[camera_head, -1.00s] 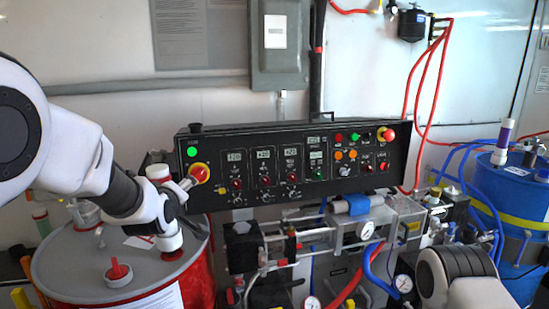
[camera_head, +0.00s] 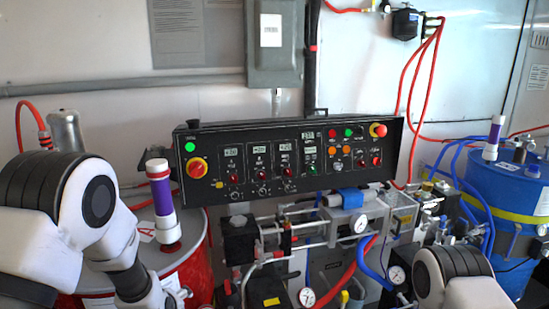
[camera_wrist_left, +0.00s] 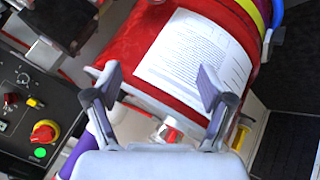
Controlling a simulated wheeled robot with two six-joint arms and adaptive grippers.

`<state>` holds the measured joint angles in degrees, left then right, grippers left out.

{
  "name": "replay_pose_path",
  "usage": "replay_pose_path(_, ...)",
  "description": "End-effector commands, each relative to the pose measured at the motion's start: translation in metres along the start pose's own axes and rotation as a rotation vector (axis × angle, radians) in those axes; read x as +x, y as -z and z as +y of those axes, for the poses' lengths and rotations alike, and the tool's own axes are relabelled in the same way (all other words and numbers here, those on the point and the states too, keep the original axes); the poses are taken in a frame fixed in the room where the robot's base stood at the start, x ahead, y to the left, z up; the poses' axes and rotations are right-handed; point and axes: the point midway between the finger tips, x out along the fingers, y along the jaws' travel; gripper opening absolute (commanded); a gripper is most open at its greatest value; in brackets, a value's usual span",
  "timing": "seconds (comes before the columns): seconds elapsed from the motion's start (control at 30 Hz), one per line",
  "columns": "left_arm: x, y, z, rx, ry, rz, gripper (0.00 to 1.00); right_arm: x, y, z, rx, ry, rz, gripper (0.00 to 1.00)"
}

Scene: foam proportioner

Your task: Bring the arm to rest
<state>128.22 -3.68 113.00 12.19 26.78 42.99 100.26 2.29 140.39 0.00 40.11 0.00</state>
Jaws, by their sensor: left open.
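My left arm (camera_head: 95,200) comes in from the left in the head view, bent down in front of the red drum (camera_head: 202,268). Its gripper is below the lower edge of that view. In the left wrist view my left gripper (camera_wrist_left: 160,82) is open, with its two fingers apart and nothing between them. Beyond the fingers are the red drum (camera_wrist_left: 140,55) and a printed sheet (camera_wrist_left: 195,50) on its side. My right arm (camera_head: 455,280) is at the lower right of the head view; its gripper is out of view.
The black control panel (camera_head: 225,205) stands behind, with a red-and-yellow knob (camera_head: 196,168) at its left. A purple-and-white pump tube (camera_head: 161,200) rises from the red drum. Pipes and gauges (camera_head: 360,222) fill the middle. A blue drum (camera_head: 510,195) is at right.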

Motion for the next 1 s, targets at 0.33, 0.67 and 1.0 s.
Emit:
replay_pose_path(0.33,-0.022,-0.191,-0.254,0.293,0.365,-0.442,0.81,0.000,0.000,0.000,0.000,0.000,0.000,0.00)
replay_pose_path(0.67,-0.101,-0.246,-0.315,0.822,0.247,-0.718,0.81,0.000,0.000,0.000,0.000,0.000,0.000,0.00)
replay_pose_path(1.0,-0.101,-0.246,-0.315,0.825,0.246,-0.719,0.81,0.000,0.000,0.000,0.000,0.000,0.000,0.00)
